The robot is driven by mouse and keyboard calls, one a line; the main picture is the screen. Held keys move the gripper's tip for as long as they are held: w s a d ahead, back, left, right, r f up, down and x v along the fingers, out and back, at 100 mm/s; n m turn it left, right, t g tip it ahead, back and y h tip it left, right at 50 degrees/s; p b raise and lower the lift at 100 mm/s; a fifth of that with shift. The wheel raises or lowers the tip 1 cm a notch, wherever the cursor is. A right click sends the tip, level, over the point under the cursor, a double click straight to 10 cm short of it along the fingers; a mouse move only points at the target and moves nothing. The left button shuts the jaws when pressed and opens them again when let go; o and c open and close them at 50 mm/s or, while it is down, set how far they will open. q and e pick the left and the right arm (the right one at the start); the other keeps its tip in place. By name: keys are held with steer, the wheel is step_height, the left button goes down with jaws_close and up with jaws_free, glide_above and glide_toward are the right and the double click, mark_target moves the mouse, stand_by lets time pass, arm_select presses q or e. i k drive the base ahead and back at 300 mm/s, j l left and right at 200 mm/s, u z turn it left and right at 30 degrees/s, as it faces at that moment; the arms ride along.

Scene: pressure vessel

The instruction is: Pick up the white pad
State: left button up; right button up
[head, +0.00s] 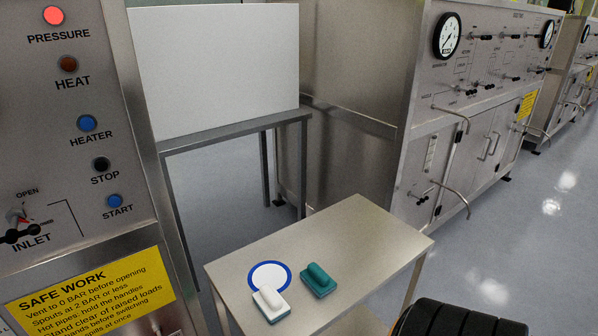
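The white pad (271,302) lies on a small steel table (370,237), near its front left part. It has a raised white grip on top and a thin green layer at its base. It overlaps the front edge of a white disc with a blue ring (253,272). A green pad (318,281) of like shape lies just to the right, apart from the white pad.
A control panel (130,150) with buttons, an inlet valve and a yellow safety sign (90,291) stands close on the left. A steel bench with a white panel (215,65) is behind. Steel cabinets with gauges (447,36) line the right. The table's right side is bare.

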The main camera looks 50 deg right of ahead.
mark_target(272, 305)
steer(key=z, duration=1.4)
steer(key=l, duration=0.35)
steer(key=i+u, duration=0.05)
